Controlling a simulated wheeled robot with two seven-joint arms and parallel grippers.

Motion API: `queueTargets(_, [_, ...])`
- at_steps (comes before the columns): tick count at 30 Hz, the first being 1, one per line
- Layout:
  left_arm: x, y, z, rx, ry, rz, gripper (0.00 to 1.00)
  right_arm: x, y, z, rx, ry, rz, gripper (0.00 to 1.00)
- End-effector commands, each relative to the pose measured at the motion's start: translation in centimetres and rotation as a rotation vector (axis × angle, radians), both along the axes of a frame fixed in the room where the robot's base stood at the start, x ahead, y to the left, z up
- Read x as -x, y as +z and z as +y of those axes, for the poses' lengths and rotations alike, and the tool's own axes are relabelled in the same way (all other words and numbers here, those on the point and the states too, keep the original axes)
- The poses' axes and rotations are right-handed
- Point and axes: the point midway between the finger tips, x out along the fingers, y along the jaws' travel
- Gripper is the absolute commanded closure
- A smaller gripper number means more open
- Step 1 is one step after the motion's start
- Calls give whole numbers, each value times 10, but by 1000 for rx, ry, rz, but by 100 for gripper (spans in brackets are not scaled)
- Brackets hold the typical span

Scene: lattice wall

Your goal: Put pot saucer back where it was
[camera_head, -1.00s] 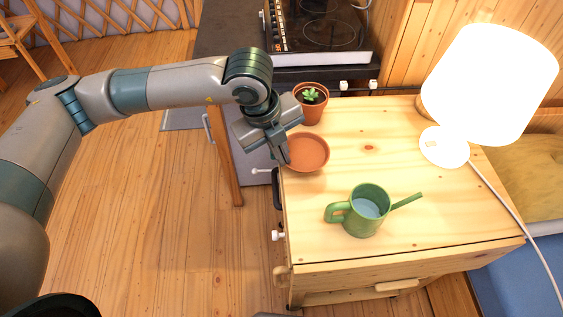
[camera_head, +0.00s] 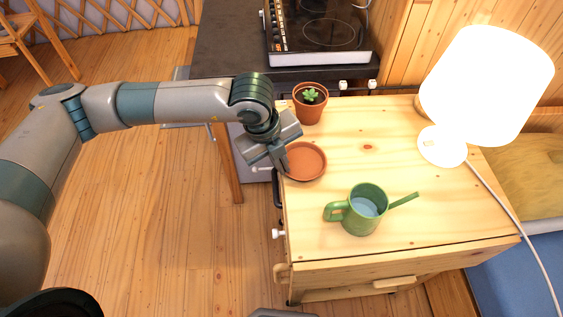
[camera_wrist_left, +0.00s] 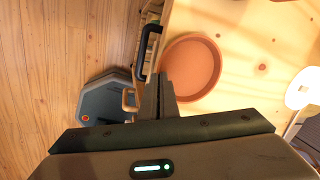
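The pot saucer (camera_head: 306,162) is a round, shallow terracotta dish at the left edge of the wooden cabinet top. My left gripper (camera_head: 284,168) is shut on its left rim. In the left wrist view the fingers (camera_wrist_left: 165,90) are close together at the edge of the saucer (camera_wrist_left: 192,66), which is empty and roughly level. I cannot tell whether it touches the wood or hangs just above it. The terracotta pot (camera_head: 310,104) with a small green plant stands upright just behind the saucer, on the back left corner. My right gripper is not in view.
A green watering can (camera_head: 364,209) with water stands in front of the saucer. A lit white lamp (camera_head: 442,146) stands at the right, its cord running down the right side. A stove (camera_head: 318,35) is behind. The middle of the cabinet top (camera_head: 400,165) is clear.

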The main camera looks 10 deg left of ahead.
Motion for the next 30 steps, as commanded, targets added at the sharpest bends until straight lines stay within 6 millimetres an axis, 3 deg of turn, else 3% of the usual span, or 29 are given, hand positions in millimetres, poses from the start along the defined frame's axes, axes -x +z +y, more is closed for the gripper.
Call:
queueTargets(11, [0,-2,0,0,-1,0,100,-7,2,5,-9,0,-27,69])
queueTargets(14, [0,-2,0,0,0,0,80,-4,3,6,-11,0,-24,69])
queueTargets(21, [0,-2,0,1,0,1,80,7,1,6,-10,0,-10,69])
queueTargets(30, [0,2,0,0,0,0,80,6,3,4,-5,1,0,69])
